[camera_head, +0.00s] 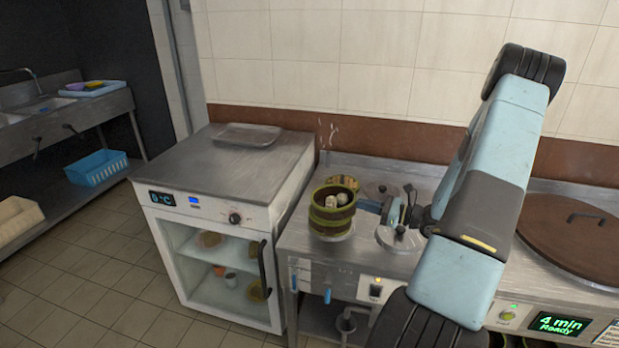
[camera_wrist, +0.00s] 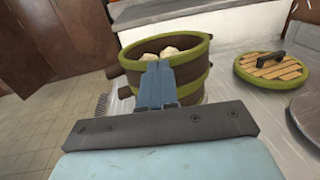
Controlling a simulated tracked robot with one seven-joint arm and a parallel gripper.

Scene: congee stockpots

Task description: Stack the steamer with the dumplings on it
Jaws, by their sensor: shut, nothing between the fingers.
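A round brown steamer with green bands (camera_head: 331,222) stands upright on a round plate of the steel counter. Its top is open, and pale dumplings (camera_head: 342,198) sit inside. It looks like stacked tiers, but I cannot tell how many. In the wrist view the steamer (camera_wrist: 193,88) is straight ahead, with the dumplings (camera_wrist: 170,51) showing over its rim. My gripper (camera_head: 363,205) is at the steamer's right side in the head view. Its fingers (camera_wrist: 156,68) are shut and empty in front of the steamer wall; I cannot tell whether they touch it.
A slatted lid with a dark handle (camera_wrist: 270,68) lies on the counter beside the steamer; it shows behind it in the head view (camera_head: 342,180). Metal pot lids (camera_head: 400,239) lie nearby. A glass-door fridge (camera_head: 215,262) with a tray (camera_head: 247,135) on top stands left.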

